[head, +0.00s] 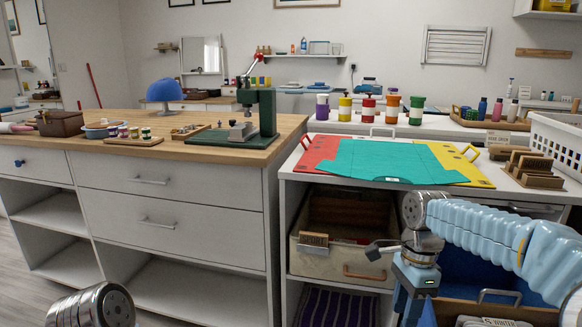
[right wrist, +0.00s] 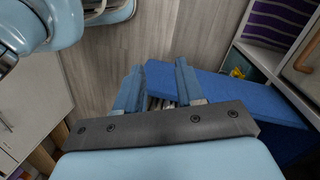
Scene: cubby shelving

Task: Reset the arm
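My right arm (head: 490,232) comes in from the right in the head view, light blue, and bends down in front of the white shelving unit. Its fingertips are not clear there. In the right wrist view my right gripper (right wrist: 159,80) points down with its two blue fingers apart and nothing clearly held between them. A blue bin (right wrist: 225,92) lies beyond and partly behind the fingers. Only a round metal joint of my left arm (head: 92,307) shows at the bottom left of the head view; the left gripper is out of view.
The white counter holds a teal mat (head: 385,160), coloured jars and a white basket (head: 555,143). Below it, a beige bin (head: 340,252) sits in a cubby close to my right arm. A wooden-topped cabinet (head: 170,205) stands left. Floor (right wrist: 125,45) shows beyond the right gripper.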

